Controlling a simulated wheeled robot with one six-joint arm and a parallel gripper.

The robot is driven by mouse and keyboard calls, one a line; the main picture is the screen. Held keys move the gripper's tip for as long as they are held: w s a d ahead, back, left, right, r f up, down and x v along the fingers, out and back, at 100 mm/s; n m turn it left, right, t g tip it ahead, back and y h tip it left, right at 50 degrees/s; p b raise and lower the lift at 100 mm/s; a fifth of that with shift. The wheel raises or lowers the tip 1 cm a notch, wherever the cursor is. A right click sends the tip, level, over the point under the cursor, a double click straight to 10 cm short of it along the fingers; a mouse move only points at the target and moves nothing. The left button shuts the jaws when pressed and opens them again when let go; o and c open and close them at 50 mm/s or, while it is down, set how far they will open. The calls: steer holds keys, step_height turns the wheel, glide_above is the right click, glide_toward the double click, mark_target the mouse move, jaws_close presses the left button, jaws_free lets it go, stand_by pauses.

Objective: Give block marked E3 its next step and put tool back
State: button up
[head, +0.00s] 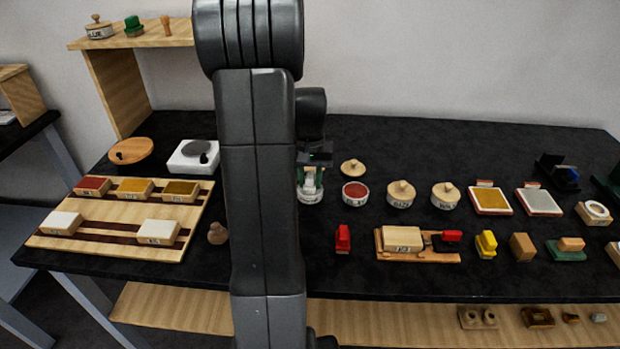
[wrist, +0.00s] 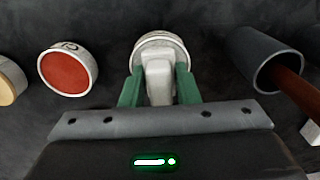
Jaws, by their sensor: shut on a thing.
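My gripper (head: 311,178) has its green fingers closed on a pale, light-grey handle (wrist: 159,82), with a round white pot (wrist: 163,41) just beyond it. The pot also shows under the gripper in the head view (head: 310,198). I cannot tell whether the handle's lower end is inside the pot. A pale block (head: 403,240) lies in a wooden holder right of my arm; its mark is too small to read surely. Two pale blocks (head: 62,223) (head: 158,232) sit in the front row of a striped wooden board (head: 110,214). Red, yellow and mustard-topped blocks (head: 135,188) fill its back row.
An open red pot (head: 355,193) stands right of my gripper, its lid (head: 353,168) behind it. Lidded pots (head: 401,194) and coloured pads (head: 491,201) follow. A dark tube (wrist: 265,62) with a brown stick is close by. Red (head: 343,239) and yellow (head: 486,244) tools stand in front.

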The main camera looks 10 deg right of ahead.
mark_target(310, 175)
steer(key=shift+r+p, duration=2.85)
steer(key=shift+r, duration=0.65)
steer(key=shift+f, duration=0.1)
